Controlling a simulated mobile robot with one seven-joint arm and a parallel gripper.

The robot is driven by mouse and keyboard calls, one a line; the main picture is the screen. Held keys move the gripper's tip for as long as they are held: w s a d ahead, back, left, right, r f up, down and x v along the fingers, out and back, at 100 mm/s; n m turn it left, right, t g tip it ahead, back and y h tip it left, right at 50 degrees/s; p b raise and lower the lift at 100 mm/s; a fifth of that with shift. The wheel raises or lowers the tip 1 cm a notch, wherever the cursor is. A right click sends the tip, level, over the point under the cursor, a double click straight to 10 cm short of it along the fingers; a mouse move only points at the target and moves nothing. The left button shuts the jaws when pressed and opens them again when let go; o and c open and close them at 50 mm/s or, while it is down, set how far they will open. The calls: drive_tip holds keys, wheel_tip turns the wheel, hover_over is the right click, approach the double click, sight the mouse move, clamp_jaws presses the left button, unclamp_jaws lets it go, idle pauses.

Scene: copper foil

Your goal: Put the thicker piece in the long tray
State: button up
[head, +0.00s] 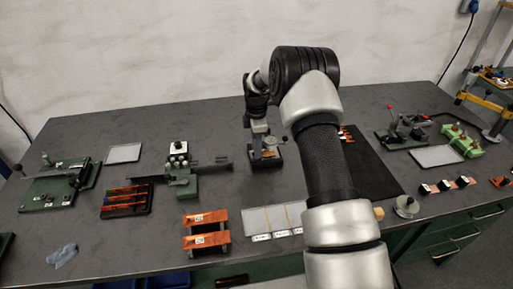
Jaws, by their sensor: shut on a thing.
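My gripper (261,128) points down at the back middle of the bench, just above a small device with a dark base (266,162). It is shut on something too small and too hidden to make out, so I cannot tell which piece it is. Copper-coloured pieces (346,133) lie at the back of a black mat, partly behind my arm. A pale tray with several sections (250,221) lies at the front middle, its right end hidden by my arm. I cannot tell which tray is the long one.
Two orange-topped racks (205,217) stand left of the sectioned tray. A dark rack with coloured strips (126,212) and green fixtures stand further left. A flat grey tray (437,156) and a green rack (461,141) are at the right. The black mat (371,172) is largely clear.

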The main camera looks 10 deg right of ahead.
drive_tip(key=shift+a+b, duration=0.3)
drive_tip(key=shift+a, duration=2.45)
drive_tip(key=shift+r, duration=0.1)
wheel_tip(320, 180, up, 7)
drive_tip(key=p, duration=0.3)
drive_tip(key=shift+p, duration=0.3)
idle(0.3)
